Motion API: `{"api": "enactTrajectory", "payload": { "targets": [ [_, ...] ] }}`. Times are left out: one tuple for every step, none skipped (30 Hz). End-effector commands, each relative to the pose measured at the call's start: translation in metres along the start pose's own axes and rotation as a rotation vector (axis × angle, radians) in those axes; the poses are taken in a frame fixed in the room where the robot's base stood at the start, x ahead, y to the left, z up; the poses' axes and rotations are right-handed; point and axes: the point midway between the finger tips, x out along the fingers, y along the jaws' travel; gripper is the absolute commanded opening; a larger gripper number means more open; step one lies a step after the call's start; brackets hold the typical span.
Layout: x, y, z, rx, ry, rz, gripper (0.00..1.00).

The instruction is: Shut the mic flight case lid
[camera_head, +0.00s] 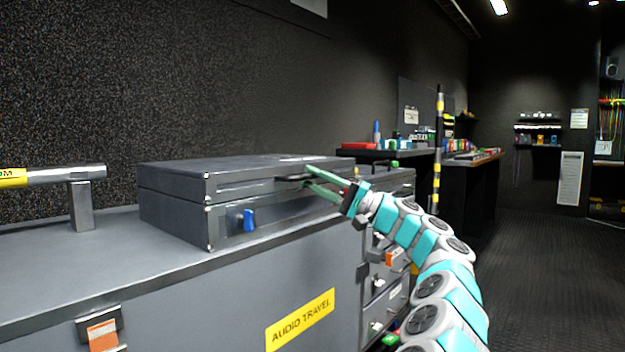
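The mic flight case (178,216) is a dark grey box on top of a larger grey case. Its lid (255,170) lies level over the base, with only a thin dark seam between them at the near corner. A blue latch (249,220) is on the case's front face. My gripper (301,180) is at the right part of the front, at lid-edge height. Its two green fingers are spread apart, with no object visible between them. Whether a fingertip touches the lid, I cannot tell. The far right of the seam is partly hidden by the fingers.
The larger grey case (180,285) bears a yellow "AUDIO TRAVEL" label (301,320). A metal handle bar (60,174) stands at the left. Benches with small items (470,158) are beyond my arm. The dark floor (545,270) at the right is clear.

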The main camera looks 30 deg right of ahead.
Motion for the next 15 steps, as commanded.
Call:
{"api": "enactTrajectory", "payload": {
  "targets": [
    [-0.005, -0.001, -0.001, 0.0, 0.002, -0.001, 0.3],
    [-0.009, -0.001, -0.001, -0.001, 0.002, -0.001, 0.3],
    [-0.014, -0.002, -0.001, -0.001, 0.003, -0.002, 0.3],
    [-0.019, -0.002, -0.001, 0.0, 0.003, -0.002, 0.3],
    [-0.024, -0.002, -0.001, 0.0, 0.004, -0.002, 0.3],
    [-0.03, -0.002, -0.001, 0.0, 0.005, -0.001, 0.3],
    [-0.035, -0.002, -0.001, -0.001, 0.005, -0.001, 0.3],
    [-0.04, -0.002, -0.001, -0.001, 0.005, -0.001, 0.3],
    [-0.046, -0.002, -0.001, 0.0, 0.005, -0.001, 0.3],
    [-0.052, -0.001, -0.001, 0.0, 0.005, -0.001, 0.3],
    [-0.056, -0.001, -0.001, 0.0, 0.004, 0.0, 0.3],
    [-0.062, -0.001, -0.001, 0.0, 0.003, 0.0, 0.3],
    [-0.065, -0.001, -0.001, 0.0, 0.003, 0.001, 0.3],
    [-0.068, 0.0, -0.001, 0.0, 0.003, 0.001, 0.3],
    [-0.07, 0.0, -0.001, 0.0, 0.003, 0.001, 0.3]
  ]
}}
